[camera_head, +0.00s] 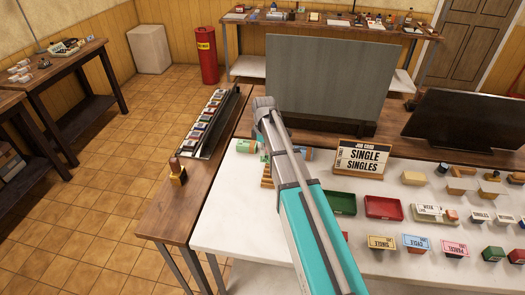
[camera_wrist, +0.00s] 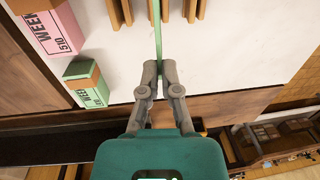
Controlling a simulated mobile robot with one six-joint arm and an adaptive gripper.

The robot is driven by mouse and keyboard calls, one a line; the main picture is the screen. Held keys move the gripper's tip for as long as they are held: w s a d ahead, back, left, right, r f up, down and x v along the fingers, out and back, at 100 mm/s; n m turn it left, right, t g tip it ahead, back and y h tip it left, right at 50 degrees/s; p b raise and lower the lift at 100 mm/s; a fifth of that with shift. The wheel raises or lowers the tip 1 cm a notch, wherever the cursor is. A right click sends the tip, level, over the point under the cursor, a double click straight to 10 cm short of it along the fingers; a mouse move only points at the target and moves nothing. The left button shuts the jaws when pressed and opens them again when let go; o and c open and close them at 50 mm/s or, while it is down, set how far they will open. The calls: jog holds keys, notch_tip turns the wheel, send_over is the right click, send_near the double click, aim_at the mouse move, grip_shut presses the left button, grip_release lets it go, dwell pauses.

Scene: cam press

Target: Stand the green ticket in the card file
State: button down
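In the wrist view my gripper (camera_wrist: 160,72) is shut on the green ticket (camera_wrist: 158,32), which shows edge-on as a thin green strip running up from the fingertips. The wooden slats of the card file (camera_wrist: 190,9) show at the top edge, on both sides of the strip. The ticket lies in line with a gap between slats; I cannot tell whether its lower edge touches the file. In the head view part of the card file (camera_head: 266,172) shows left of my arm.
A pink block marked WEEK (camera_wrist: 50,28) and a green block (camera_wrist: 87,82) stand left of the gripper in the wrist view. A sign (camera_head: 361,159), a green tray (camera_head: 340,203) and a red tray (camera_head: 383,207) are right of my arm. Several small ticket blocks lie farther right.

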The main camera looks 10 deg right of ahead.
aim_at(263, 158)
jog(key=shift+s+f+b, duration=0.2)
jog(key=shift+f+b, duration=1.4)
jog(key=shift+f, duration=0.2)
jog(key=shift+a, duration=0.1)
jog(key=shift+s+f+b, duration=0.15)
jog(key=shift+f+b, duration=1.15)
dwell(3.0)
jog(key=c, duration=0.7)
grip_release()
jog(key=o, duration=0.5)
jog(key=shift+c, duration=0.2)
jog(key=shift+r, duration=0.1)
